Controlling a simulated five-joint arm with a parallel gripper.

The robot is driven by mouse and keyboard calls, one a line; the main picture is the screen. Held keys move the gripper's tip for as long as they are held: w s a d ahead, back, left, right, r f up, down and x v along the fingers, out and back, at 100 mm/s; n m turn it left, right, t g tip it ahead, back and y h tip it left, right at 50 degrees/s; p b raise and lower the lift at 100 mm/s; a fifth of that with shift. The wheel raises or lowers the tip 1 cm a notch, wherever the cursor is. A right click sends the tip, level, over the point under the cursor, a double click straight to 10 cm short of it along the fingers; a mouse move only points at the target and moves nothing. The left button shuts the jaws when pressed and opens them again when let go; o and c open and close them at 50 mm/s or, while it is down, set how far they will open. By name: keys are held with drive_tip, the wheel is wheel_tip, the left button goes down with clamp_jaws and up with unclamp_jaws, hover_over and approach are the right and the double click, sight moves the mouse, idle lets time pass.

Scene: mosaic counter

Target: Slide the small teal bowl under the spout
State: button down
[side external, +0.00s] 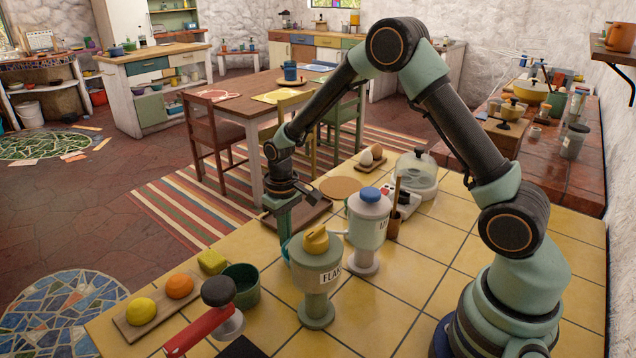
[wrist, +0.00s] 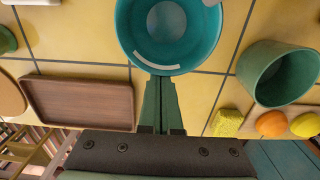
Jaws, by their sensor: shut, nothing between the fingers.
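The small teal bowl (wrist: 127,42) is at the top middle of the wrist view, cut off by the frame's upper edge.
A green pot (side external: 241,287), a yellow sponge (side external: 212,261) and a board with a lemon (side external: 141,311) and an orange (side external: 179,286) stand at left. A wooden tray (wrist: 80,102) lies left of my fingers in the wrist view. A red-handled tool (side external: 205,322) is in front.

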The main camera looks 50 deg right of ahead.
idle(0.4)
drive_tip(key=shift+w, duration=1.95)
drive_tip(key=s+r+t, duration=0.1)
drive_tip(key=s+r, duration=0.3)
drive_tip(key=r, duration=0.6)
drive_tip(key=s+r+t, duration=0.2)
drive_tip(key=s+r, duration=0.2)
drive_tip(key=r, duration=0.7)
drive_tip(key=s+r+t, duration=0.1)
drive_tip(key=s+t, duration=0.1)
drive_tip(key=s, duration=1)
drive_tip(key=shift+r+t, duration=0.3)
